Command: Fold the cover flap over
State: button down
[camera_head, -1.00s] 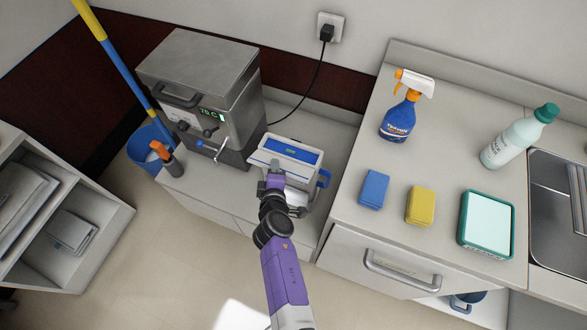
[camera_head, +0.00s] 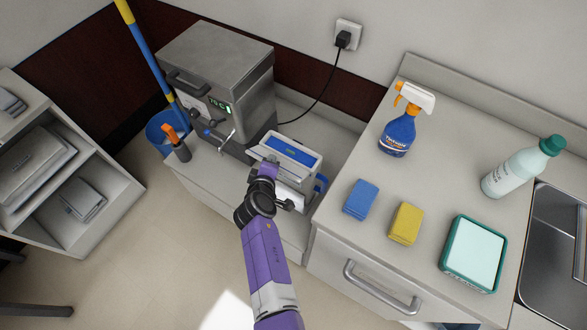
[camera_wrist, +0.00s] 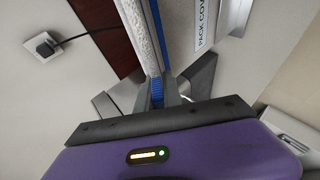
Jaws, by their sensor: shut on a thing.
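The white pack unit (camera_head: 312,163) with a blue label on top stands on the low shelf between the grey steel machine and the counter. Its cover flap (camera_head: 257,153) is a pale panel at the left side of the unit, partly hidden behind my gripper. My gripper (camera_head: 268,167) is shut on the flap's edge. In the wrist view the gripper fingers (camera_wrist: 166,92) close on a thin white and blue panel seen edge-on, which looks like the flap (camera_wrist: 140,32). A panel lettered "PACK COV" (camera_wrist: 205,25) shows to its right, with the end of the lettering cut off.
The counter at right holds a spray bottle (camera_head: 399,128), a blue sponge (camera_head: 360,200), and a yellow sponge (camera_head: 406,223). A cord runs from the wall socket (camera_head: 346,38).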

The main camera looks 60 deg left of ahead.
jog(key=shift+d+f, duration=0.1)
jog(key=shift+w+h, duration=0.25)
jog(key=shift+h, duration=0.05)
jog(key=shift+w+r+g, duration=0.15)
jog(key=shift+r+g, duration=0.25)
jog(key=shift+g, duration=0.2)
jog(key=shift+m+h, duration=0.3)
